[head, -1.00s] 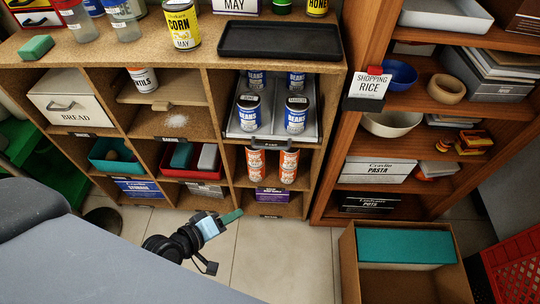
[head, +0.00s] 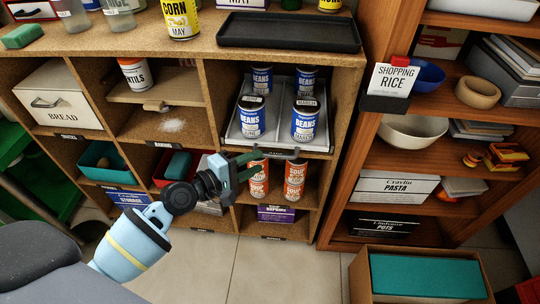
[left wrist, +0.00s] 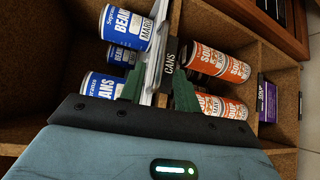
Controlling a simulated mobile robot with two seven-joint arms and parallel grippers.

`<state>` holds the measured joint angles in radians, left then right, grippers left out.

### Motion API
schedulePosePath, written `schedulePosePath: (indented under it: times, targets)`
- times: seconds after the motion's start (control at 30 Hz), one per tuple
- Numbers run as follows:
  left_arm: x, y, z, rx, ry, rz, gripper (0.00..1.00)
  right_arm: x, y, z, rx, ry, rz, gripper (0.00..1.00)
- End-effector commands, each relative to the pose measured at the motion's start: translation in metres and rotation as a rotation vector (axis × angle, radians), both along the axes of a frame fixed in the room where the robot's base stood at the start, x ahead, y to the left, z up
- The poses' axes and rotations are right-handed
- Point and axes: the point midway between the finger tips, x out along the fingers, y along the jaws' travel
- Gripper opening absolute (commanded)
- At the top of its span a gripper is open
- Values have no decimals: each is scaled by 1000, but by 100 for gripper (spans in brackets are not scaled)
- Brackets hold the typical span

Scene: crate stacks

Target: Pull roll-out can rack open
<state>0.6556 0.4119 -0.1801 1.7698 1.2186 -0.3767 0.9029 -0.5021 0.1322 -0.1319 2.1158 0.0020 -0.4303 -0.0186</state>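The roll-out can rack is a grey metal tray (head: 279,122) in the upper right cubby of the low cork-coloured shelf, carrying several blue and white bean cans (head: 304,119). In the left wrist view its metal front edge (left wrist: 157,45) and black CANS label (left wrist: 170,62) run between my two green fingers. My left gripper (head: 258,158) is at the left part of the rack's front, with the fingers apart on either side of the front edge. Whether they touch it I cannot tell. The left gripper (left wrist: 156,82) looks open. My right gripper is not in view.
Orange soup cans (head: 294,180) stand in the cubby just below the rack, close to my left fingers. A brown bookcase (head: 330,222) is on the right, with a box holding a teal block (head: 425,276) on the floor before it. The tiled floor before the cubbies is clear.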

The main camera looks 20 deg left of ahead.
Motion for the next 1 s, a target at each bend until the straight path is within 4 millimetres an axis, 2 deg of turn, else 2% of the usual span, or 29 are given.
schedulePosePath:
  times: [0.1, 0.33, 0.5, 0.77, 1.0]
  targets:
    - [18, -9, -3, -2, -1, 1, 32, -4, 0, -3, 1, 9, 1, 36]
    - [42, -23, -8, 0, 0, 1, 32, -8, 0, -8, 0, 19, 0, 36]
    - [49, -28, -9, 0, 0, 0, 32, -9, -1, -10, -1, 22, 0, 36]
    - [50, -28, -9, 1, 0, 0, 32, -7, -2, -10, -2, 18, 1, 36]
    - [50, -28, -9, 1, 0, 1, 1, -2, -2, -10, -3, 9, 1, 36]
